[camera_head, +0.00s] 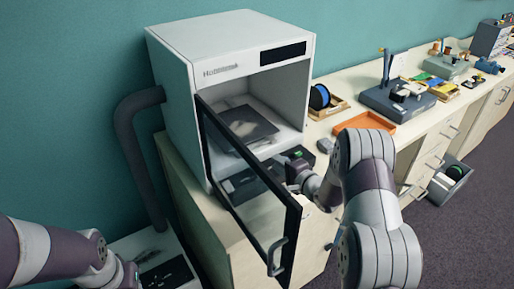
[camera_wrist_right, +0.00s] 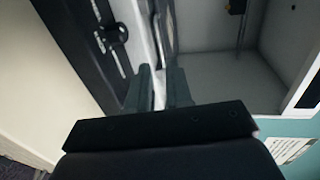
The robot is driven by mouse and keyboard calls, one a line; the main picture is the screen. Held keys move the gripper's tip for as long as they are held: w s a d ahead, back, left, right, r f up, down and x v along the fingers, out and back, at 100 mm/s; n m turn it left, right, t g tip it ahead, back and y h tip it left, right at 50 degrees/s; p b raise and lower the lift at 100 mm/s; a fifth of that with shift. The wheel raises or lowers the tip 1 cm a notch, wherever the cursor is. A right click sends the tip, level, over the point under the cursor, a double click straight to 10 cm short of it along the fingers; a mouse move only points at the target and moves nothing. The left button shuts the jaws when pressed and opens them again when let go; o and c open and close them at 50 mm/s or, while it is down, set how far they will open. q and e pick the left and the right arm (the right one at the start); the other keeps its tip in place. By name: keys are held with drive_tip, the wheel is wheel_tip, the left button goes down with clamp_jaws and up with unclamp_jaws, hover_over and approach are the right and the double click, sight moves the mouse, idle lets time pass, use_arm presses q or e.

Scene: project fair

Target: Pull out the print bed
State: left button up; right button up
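The print bed (camera_head: 248,122) is a dark grey plate inside the white printer cabinet (camera_head: 225,45), whose glass door (camera_head: 243,170) stands open. My right gripper (camera_head: 292,158) is just in front of the cabinet's opening, low and to the right of the bed, partly hidden by its own arm. In the right wrist view its two fingers (camera_wrist_right: 161,78) are a little apart, with a pale strip showing between them and no clear hold on anything. A thin grey edge lies just beyond the fingertips. My left gripper (camera_head: 132,274) is at the lower left; its fingers are too small to read.
The door's handle (camera_head: 276,256) hangs at its free edge, left of my right arm. A blue spool (camera_head: 319,97), an orange tray (camera_head: 364,123) and a dark grey device (camera_head: 397,100) stand on the counter to the right. A grey bin (camera_head: 449,180) is on the floor.

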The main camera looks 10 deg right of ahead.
drive_tip(key=p+x, duration=0.1)
drive_tip(key=x, duration=0.9)
drive_tip(key=shift+w+a+f+p, duration=0.15)
drive_tip(key=shift+w+p, duration=0.2)
drive_tip(key=shift+p, duration=0.05)
drive_tip(key=shift+w+a+f, duration=0.1)
drive_tip(key=shift+w+a, duration=0.05)
drive_tip(key=shift+w, duration=0.35)
drive_tip(key=shift+w+a+f, duration=0.1)
drive_tip(key=shift+w, duration=0.2)
clamp_jaws()
